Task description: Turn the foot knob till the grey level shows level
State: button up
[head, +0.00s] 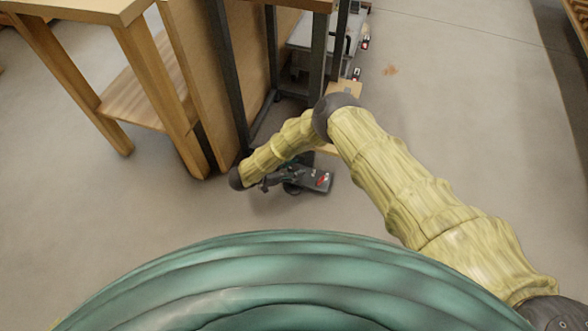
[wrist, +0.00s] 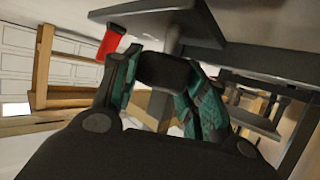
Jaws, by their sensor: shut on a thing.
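In the wrist view, my gripper (wrist: 160,88) has its two teal fingers closed on either side of a dark knob (wrist: 167,72). The knob sits under a grey metal frame part (wrist: 168,22), and the fingers hide its sides. In the head view, my arm reaches down to the floor beside the dark frame's legs (head: 318,60), and my dark gripper (head: 296,182) is low there. The knob cannot be made out in the head view. I cannot make out the grey level or its reading in either view.
A wooden bench (head: 150,85) with a low shelf stands left of the dark frame. Grey equipment (head: 345,35) stands behind the frame. The floor to the right is mostly clear.

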jog(key=shift+s+f, duration=0.1)
jog(key=o, duration=1)
jog(key=v, duration=1.2)
jog(key=shift+d, duration=0.1)
